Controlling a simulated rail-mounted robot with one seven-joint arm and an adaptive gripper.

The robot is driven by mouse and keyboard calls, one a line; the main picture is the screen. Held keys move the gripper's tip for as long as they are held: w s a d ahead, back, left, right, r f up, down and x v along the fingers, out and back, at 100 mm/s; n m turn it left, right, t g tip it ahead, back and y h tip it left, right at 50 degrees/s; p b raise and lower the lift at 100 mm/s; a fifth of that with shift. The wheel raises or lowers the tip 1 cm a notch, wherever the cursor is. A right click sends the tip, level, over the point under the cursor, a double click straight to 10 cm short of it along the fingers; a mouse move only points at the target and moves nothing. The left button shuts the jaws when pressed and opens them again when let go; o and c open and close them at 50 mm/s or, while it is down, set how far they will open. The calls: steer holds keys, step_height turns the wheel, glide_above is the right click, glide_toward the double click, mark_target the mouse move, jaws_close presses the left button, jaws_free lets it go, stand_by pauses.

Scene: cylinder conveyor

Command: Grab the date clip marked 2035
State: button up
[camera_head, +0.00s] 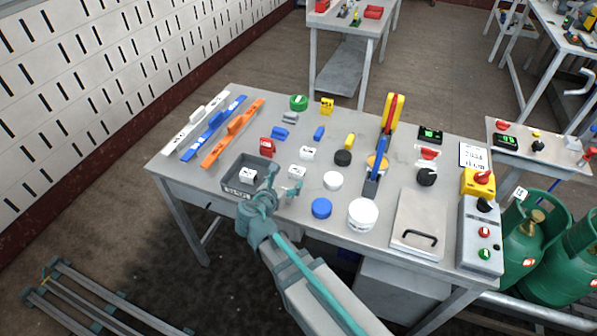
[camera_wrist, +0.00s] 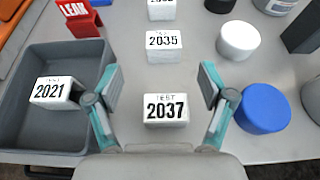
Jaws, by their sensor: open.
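The white date clip marked 2035 (camera_wrist: 164,45) stands in the upper middle of the wrist view. It also shows in the head view (camera_head: 297,172), just beyond my gripper (camera_head: 283,182). In the wrist view my gripper (camera_wrist: 159,77) is open and empty, with one finger on each side of the picture's middle. A clip marked 2037 (camera_wrist: 166,110) lies nearer, between the lower parts of the fingers in the picture. The 2035 clip appears beyond the fingertips. A third white clip (camera_wrist: 160,10) is cut off at the top edge, its mark only partly visible.
A grey tray (camera_wrist: 48,130) at left holds a clip marked 2021 (camera_wrist: 54,91). A red LEAK tag (camera_wrist: 78,17) stands behind it. A blue cap (camera_wrist: 264,108) and a white cap (camera_wrist: 238,40) stand close on the right. Bare table surrounds the 2035 clip.

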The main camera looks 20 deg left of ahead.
mark_target(295, 174)
steer(key=shift+d+p+x, duration=0.2)
steer(key=shift+p+x, duration=0.6)
steer(key=shift+x, duration=2.2)
steer(key=shift+s+f, duration=0.1)
steer(key=c, duration=1)
